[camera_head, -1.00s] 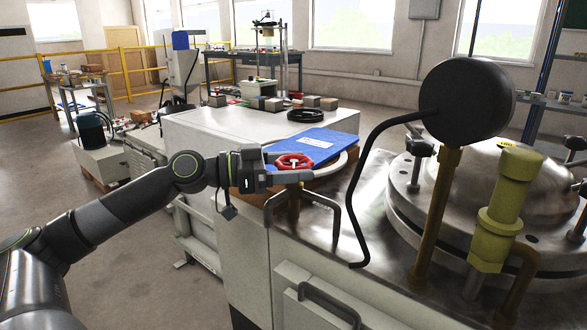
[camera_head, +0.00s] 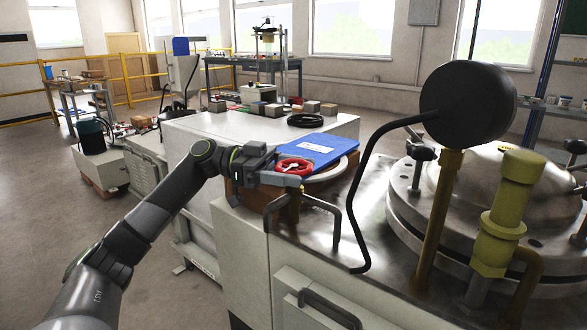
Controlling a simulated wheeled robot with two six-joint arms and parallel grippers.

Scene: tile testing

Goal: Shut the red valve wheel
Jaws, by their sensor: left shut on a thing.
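The red valve wheel (camera_head: 294,166) sits on a brass stem above the steel top, at the middle of the head view. My left gripper (camera_head: 285,171) reaches in from the left, with its fingers around the wheel, and is shut on it. The near finger runs along the wheel's front side and hides part of its rim. My right gripper is not in view.
A blue folder (camera_head: 314,149) lies on a round plate right behind the wheel. A dark bent handle (camera_head: 268,218) stands in front of it. A black gauge (camera_head: 468,104), brass pipes and a domed steel lid (camera_head: 500,185) crowd the right side.

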